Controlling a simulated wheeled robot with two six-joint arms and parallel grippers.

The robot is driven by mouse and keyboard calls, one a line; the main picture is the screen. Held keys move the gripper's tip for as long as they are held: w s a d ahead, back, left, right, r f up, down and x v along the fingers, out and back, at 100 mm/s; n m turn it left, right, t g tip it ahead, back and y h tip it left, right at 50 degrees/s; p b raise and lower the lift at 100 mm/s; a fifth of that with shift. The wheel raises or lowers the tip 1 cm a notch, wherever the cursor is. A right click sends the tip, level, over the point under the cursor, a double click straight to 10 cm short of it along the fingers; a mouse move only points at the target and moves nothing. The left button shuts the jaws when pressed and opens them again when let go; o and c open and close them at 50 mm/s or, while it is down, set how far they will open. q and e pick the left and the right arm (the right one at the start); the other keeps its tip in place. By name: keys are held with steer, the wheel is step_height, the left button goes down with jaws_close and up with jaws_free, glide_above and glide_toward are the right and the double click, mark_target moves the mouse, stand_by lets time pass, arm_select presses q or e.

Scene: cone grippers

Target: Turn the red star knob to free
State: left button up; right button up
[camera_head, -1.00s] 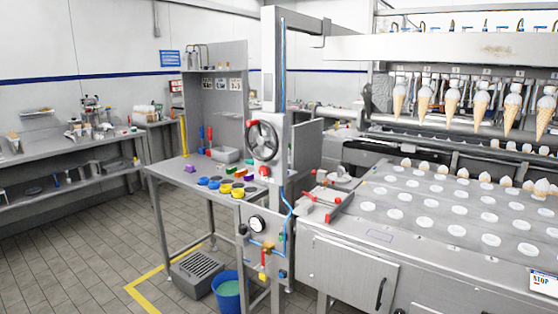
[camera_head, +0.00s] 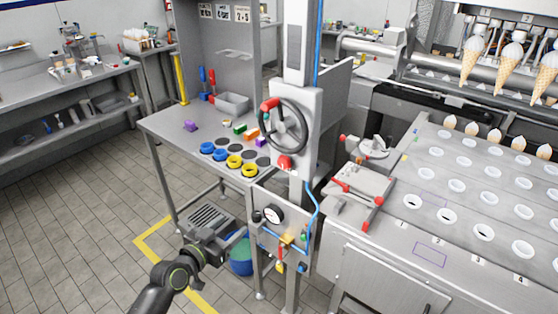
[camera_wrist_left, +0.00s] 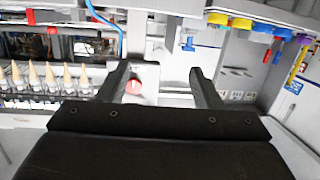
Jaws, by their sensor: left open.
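The red star knob (camera_head: 285,162) sits on the grey upright column, just below the dark handwheel (camera_head: 283,126). In the left wrist view, which looks upside down, a red round knob (camera_wrist_left: 133,87) shows between my left gripper's fingers, nearer the left one. My left gripper (camera_wrist_left: 158,75) is open and empty there. In the head view, my left gripper (camera_head: 222,240) is low, left of the column and apart from the knob. My right gripper is not in view.
A gauge panel (camera_head: 285,228) with a blue hose and small valves is below the knob. Blue and yellow rings lie on the side table (camera_head: 180,133). A blue bucket (camera_head: 241,266) stands on the floor. A clamp with red handles (camera_head: 358,188) is right of the column.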

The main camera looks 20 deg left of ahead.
arm_select(q)
step_height(320, 180, up, 10)
steer(key=d+m+t+h, duration=0.1)
steer(key=d+m+h, duration=0.1)
steer(key=d, duration=0.1)
steer(key=p, duration=0.3)
glide_toward(282, 164)
steer(key=p+x, duration=0.1)
steer(key=x, duration=0.5)
steer(key=shift+w+d, duration=0.15)
steer(key=shift+w, duration=0.1)
steer(key=shift+x, duration=0.85)
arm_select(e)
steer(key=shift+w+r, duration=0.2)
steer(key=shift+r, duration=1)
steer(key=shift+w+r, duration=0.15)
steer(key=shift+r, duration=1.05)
arm_select(q)
steer(key=shift+c, duration=0.2)
steer(key=c, duration=0.9)
steer(key=shift+n, duration=0.3)
steer(key=shift+c, duration=0.2)
